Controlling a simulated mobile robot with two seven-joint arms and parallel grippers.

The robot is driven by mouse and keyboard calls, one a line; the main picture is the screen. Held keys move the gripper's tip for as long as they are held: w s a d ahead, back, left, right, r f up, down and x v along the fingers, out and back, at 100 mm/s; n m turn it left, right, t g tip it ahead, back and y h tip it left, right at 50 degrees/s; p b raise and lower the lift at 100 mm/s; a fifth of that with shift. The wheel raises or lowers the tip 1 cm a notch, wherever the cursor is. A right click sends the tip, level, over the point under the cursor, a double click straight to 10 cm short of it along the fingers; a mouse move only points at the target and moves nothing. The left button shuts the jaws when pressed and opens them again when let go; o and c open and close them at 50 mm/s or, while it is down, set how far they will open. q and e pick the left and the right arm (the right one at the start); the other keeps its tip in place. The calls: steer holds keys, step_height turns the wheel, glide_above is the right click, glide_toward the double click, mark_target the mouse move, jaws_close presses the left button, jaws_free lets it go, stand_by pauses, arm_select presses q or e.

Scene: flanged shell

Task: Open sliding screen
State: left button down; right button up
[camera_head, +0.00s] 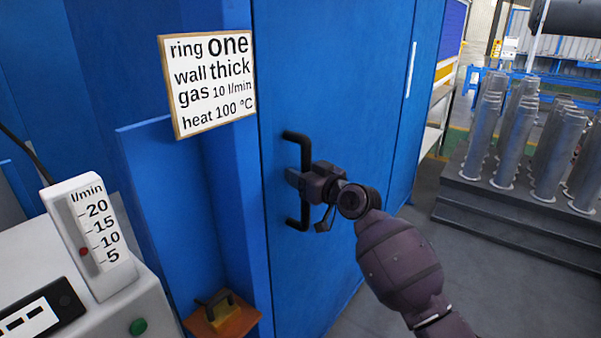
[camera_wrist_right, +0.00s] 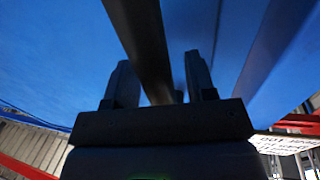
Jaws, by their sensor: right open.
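The sliding screen (camera_head: 340,80) is a large blue panel, with a black D-shaped handle (camera_head: 306,145) standing upright near its left edge. My right gripper (camera_head: 296,180) is at the middle of the handle's vertical bar. In the right wrist view the dark bar of the handle (camera_wrist_right: 143,40) passes between the two fingers of my right gripper (camera_wrist_right: 160,85), which are apart. Whether a finger touches the bar cannot be told. My left gripper is not in view.
A sign (camera_head: 210,82) hangs left of the screen. A grey machine with a flow gauge (camera_head: 88,235) stands at the lower left, and an orange block (camera_head: 222,315) sits at the bottom. Several metal cylinders (camera_head: 484,135) stand on a dark platform (camera_head: 500,215) at right.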

steer(key=shift+w+a, duration=0.2)
steer(key=shift+c, duration=0.2)
jaws_close()
